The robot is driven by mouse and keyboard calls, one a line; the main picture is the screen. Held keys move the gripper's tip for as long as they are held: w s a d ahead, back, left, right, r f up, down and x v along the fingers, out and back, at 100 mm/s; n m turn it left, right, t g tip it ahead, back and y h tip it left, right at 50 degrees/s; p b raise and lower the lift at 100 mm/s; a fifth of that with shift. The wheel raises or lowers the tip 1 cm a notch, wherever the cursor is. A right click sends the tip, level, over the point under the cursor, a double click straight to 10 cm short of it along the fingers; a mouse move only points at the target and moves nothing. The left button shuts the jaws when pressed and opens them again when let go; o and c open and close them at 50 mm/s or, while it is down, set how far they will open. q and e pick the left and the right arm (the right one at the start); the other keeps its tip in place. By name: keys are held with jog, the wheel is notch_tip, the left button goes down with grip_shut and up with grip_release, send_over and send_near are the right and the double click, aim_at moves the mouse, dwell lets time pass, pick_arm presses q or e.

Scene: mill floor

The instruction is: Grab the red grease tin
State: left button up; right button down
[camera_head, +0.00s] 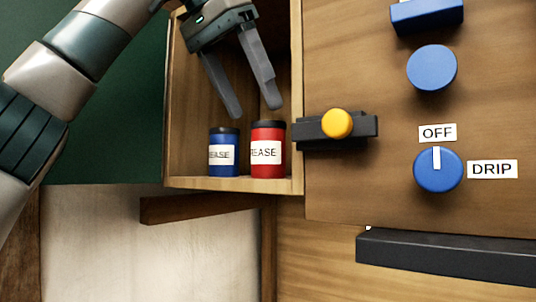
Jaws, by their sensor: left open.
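The red grease tin (268,169) has a dark lid and a white label. It stands upright on the floor of an open wooden box (235,184), at the right. A blue grease tin (223,164) with a dark lid stands just left of it. My left gripper (255,108) reaches into the box from above. Its fingers are spread and empty, pointing down, with the tips above the two tins and a small gap over them. My right gripper does not show.
Right of the box is a wooden panel with a yellow knob (337,123) on a dark latch-like bar (306,133), a blue dial (438,170) pointing to OFF, and a round blue knob (432,67). A black bar (450,262) runs along the lower right.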

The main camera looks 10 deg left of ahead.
aim_at(268, 137)
pick_arm(q)
jog(key=shift+x, duration=1.25)
jog(key=shift+s+r, duration=0.1)
jog(key=shift+s+d+p+x, duration=0.1)
jog(key=shift+s+p+x, duration=0.1)
jog(key=shift+x, duration=0.7)
jog(key=shift+s+d+p+x, duration=0.15)
jog(key=shift+p+x, duration=0.05)
jog(key=shift+x, duration=1.65)
jog(key=shift+a, duration=0.1)
jog(key=shift+s, duration=0.1)
jog(key=shift+c, duration=0.3)
